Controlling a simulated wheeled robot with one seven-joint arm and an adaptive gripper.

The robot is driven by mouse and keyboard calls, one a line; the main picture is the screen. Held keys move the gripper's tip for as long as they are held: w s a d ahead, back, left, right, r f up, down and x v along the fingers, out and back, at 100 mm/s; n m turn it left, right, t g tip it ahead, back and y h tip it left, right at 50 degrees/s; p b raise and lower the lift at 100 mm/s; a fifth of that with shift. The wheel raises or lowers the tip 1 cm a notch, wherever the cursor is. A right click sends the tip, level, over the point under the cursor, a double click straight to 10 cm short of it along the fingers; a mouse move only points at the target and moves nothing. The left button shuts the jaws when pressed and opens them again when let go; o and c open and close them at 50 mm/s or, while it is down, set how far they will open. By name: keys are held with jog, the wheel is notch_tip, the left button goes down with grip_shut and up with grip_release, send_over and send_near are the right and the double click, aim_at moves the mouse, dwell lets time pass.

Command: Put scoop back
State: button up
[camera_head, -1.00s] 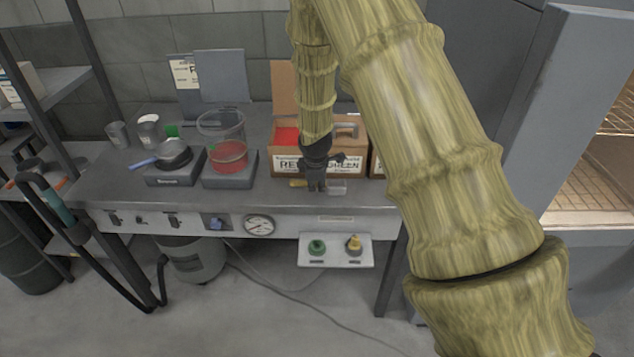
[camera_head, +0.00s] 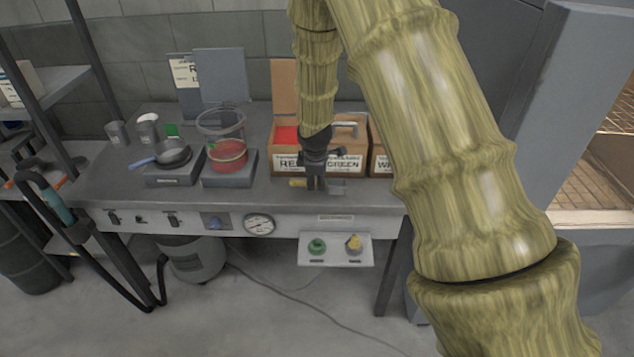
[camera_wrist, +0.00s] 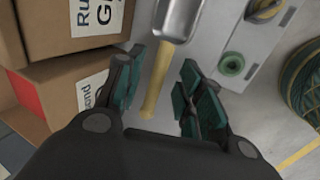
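The scoop has a metal bowl (camera_wrist: 178,18) and a yellow handle (camera_wrist: 156,82). It lies on the bench near the front edge, below the red and green box; in the head view its metal bowl (camera_head: 331,188) shows to the right of my gripper and the yellow handle (camera_head: 297,183) to the left. My gripper (camera_wrist: 161,66) is open, with its fingers on either side of the handle and visible gaps to it. In the head view my gripper (camera_head: 316,186) points down over the scoop; its fingertips are hard to make out there.
A cardboard box (camera_head: 288,164) with red and green labels stands behind my gripper, with another box (camera_head: 380,162) to its right. A scale (camera_head: 230,172) with a container of red material (camera_head: 229,155) and a pan (camera_head: 173,153) stand left. Knobs (camera_head: 317,246) sit below the bench edge.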

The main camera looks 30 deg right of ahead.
jog(key=b+v, duration=0.1)
jog(key=v, duration=0.8)
jog(key=s+a+f+m+g+y, duration=0.1)
jog(key=s+a+f+m, duration=0.3)
jog(key=s+f, duration=0.6)
jog(key=s+a+f+m+g+y, duration=0.1)
jog(key=s+a+f, duration=0.55)
jog(key=f, duration=0.75)
jog(key=s+a+f+m, duration=0.1)
jog(key=s+f+m, duration=0.1)
jog(key=s, duration=0.6)
jog(key=s+a+f+m+g, duration=0.1)
jog(key=s+a+f+m, duration=0.1)
jog(key=s+f, duration=0.3)
jog(key=s+a+f+m, duration=0.2)
jog(key=s+f, duration=0.1)
jog(key=s, duration=0.8)
jog(key=shift+s+a+f+m, duration=0.2)
jog(key=shift+s+m, duration=0.05)
jog(key=shift+m, duration=0.15)
jog(key=shift+d, duration=0.1)
